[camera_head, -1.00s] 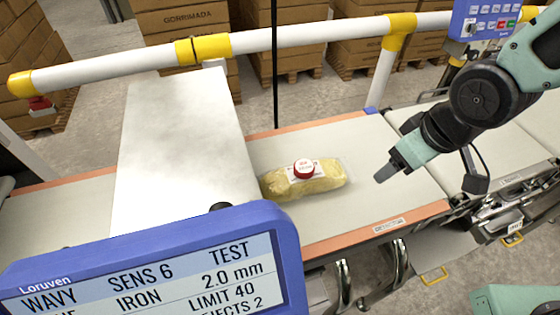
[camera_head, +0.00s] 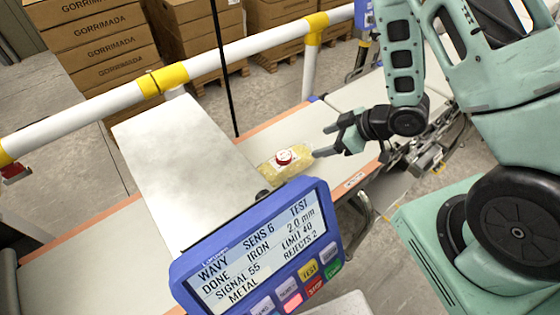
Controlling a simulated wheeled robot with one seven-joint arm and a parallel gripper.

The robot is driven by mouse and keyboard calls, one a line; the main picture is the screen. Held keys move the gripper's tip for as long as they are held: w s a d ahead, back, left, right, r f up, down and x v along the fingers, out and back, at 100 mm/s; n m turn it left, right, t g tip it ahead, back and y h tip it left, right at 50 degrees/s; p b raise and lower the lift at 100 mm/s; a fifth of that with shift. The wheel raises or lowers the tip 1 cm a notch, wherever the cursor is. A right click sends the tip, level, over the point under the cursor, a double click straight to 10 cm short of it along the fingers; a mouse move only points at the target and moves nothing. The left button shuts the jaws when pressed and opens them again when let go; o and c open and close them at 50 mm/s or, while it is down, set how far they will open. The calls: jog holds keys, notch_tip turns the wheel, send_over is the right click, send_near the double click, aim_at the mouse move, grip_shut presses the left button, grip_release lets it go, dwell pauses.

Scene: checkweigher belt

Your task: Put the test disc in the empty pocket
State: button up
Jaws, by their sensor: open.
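The test disc (camera_head: 283,157), red with a pale top, lies on a clear bag of yellowish food (camera_head: 272,172). The bag rests on the conveyor belt, just right of a large pale metal housing. My gripper (camera_head: 322,142) is open just right of the bag, its fingers pointing left towards the disc. The jaws are empty, and the disc is apart from them. I cannot make out an empty pocket in this view.
A blue display panel (camera_head: 262,250) with lit text and buttons stands in front of the belt. The pale housing (camera_head: 185,160) covers the belt at left. A white and yellow rail (camera_head: 235,55) runs behind. Stacked cartons (camera_head: 95,45) stand beyond it.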

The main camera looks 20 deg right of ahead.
aim_at(284, 155)
jog(key=b+x, duration=0.7)
jog(key=x, duration=0.3)
jog(key=shift+w+a+f, duration=0.15)
jog(key=shift+d+f+p+x, duration=0.15)
jog(key=shift+p+x, duration=0.3)
jog(key=shift+x, duration=0.85)
jog(key=shift+d+f+p+x, duration=0.15)
jog(key=shift+p+x, duration=0.25)
jog(key=shift+x, duration=0.95)
jog(key=shift+r, duration=0.1)
jog(key=c, duration=1.1)
jog(key=shift+c, duration=0.2)
jog(key=shift+r, duration=0.15)
